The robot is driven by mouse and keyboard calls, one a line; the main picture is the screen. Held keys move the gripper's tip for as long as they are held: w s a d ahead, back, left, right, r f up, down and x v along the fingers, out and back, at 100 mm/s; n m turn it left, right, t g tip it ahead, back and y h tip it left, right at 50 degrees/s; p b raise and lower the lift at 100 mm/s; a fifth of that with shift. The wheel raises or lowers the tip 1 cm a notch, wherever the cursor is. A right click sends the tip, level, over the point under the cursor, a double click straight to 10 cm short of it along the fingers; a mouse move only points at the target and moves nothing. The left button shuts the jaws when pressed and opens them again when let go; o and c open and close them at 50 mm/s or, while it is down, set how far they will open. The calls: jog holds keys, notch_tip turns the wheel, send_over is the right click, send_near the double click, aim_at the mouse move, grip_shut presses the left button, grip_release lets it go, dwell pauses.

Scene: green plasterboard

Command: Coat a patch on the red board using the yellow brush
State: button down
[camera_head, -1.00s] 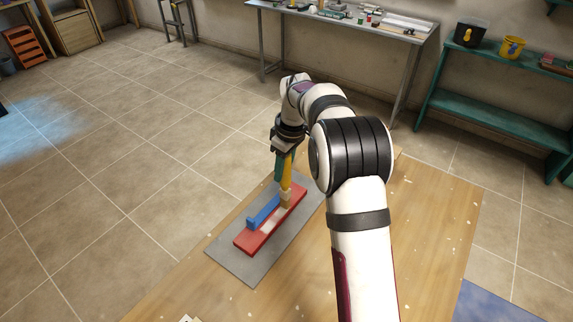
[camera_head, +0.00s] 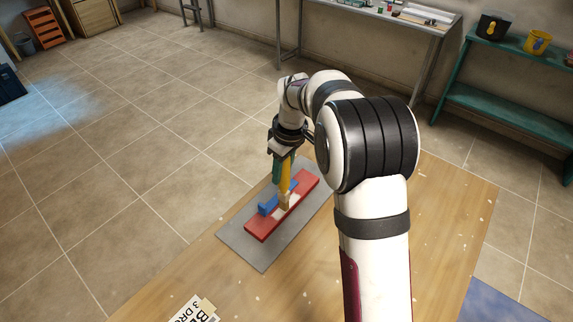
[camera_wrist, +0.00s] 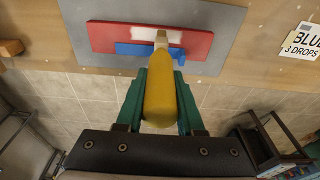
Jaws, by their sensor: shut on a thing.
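The red board (camera_head: 257,228) lies on a grey mat (camera_head: 262,257), with a whitish patch on its middle. It also shows in the wrist view (camera_wrist: 107,39), where the patch (camera_wrist: 145,34) is near its centre. A blue strip-like piece (camera_head: 267,206) lies along one long side of the board and also shows in the wrist view (camera_wrist: 130,49). My gripper (camera_head: 283,170) is shut on the handle of the yellow brush (camera_wrist: 160,97), between its green fingers. The brush points down, its pale bristles at the patch; whether they touch is hard to tell.
The wooden table (camera_head: 400,250) is mostly clear around the mat. A printed card (camera_head: 194,310) lies near its front edge, and reads "BLUE 3 DROPS" in part in the wrist view (camera_wrist: 302,42). A teal shelf (camera_head: 510,115) stands at the back right.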

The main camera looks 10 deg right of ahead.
jog(key=shift+s+a+r, duration=0.1)
jog(key=shift+s+a, duration=0.3)
jog(key=shift+a, duration=0.05)
jog(key=s+a, duration=0.3)
jog(key=shift+s, duration=0.1)
dwell(0.3)
